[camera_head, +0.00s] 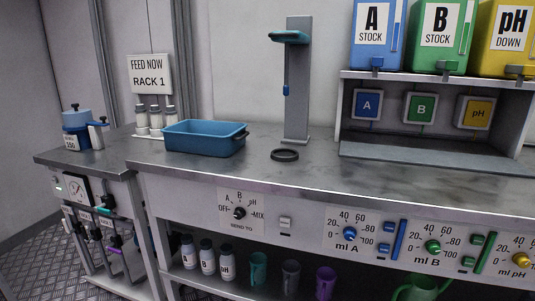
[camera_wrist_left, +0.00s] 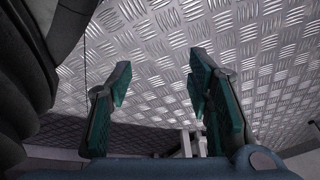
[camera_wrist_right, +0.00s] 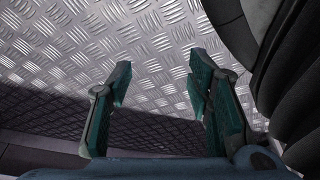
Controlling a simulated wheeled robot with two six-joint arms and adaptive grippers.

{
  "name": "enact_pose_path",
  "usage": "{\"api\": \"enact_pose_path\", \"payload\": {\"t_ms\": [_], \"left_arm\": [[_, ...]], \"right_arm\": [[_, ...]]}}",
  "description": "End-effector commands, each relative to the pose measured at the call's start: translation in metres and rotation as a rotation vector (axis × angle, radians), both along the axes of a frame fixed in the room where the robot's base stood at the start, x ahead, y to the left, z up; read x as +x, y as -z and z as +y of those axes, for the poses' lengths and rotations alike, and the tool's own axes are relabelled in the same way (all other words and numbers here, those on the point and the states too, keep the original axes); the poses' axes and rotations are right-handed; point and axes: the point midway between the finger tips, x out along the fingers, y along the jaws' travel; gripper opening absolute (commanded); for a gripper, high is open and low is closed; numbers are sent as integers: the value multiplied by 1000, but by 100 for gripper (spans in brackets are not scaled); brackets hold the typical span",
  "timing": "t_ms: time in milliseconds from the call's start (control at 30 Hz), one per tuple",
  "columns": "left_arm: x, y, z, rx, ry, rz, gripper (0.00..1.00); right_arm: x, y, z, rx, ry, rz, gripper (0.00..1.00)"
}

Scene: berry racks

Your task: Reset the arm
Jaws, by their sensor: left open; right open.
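My left gripper (camera_wrist_left: 158,88) shows in the left wrist view with its two teal-padded fingers spread apart. Nothing is between them, and metal tread-plate floor lies beyond. My right gripper (camera_wrist_right: 158,88) shows in the right wrist view, also open and empty, over the same kind of floor. Neither gripper nor arm is in the head view, so their place relative to the bench cannot be told from there.
A grey bench (camera_head: 300,173) spans the head view. On it are a blue tub (camera_head: 205,147), a dark ring (camera_head: 285,155), a grey stand (camera_head: 297,90) and white bottles (camera_head: 155,122). Stock containers (camera_head: 436,38) sit on a shelf at right. Cups (camera_head: 291,277) and bottles stand below.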

Motion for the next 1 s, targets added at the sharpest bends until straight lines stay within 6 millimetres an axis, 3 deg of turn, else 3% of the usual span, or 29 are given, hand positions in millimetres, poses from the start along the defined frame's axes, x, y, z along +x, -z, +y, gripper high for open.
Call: {"api": "enact_pose_path", "payload": {"t_ms": [33, 167, 400, 500, 633, 1000], "left_arm": [[-13, -33, 1, 4, 1, 25, 46], [-42, -76, 5, 15, 5, 69, 46], [-111, -164, 13, 33, 20, 164, 46], [-132, -186, 15, 37, 25, 191, 46], [-145, -191, 17, 39, 29, 205, 46], [-145, -184, 17, 39, 29, 206, 46]], "right_arm": [[-7, -36, -11, -20, -8, 13, 46], [-35, -79, -17, -33, -14, 56, 46], [-104, -168, -26, -52, -30, 149, 46], [-125, -189, -28, -56, -36, 175, 46], [-137, -194, -27, -58, -40, 189, 46], [-138, -188, -27, -59, -40, 190, 46]]}}
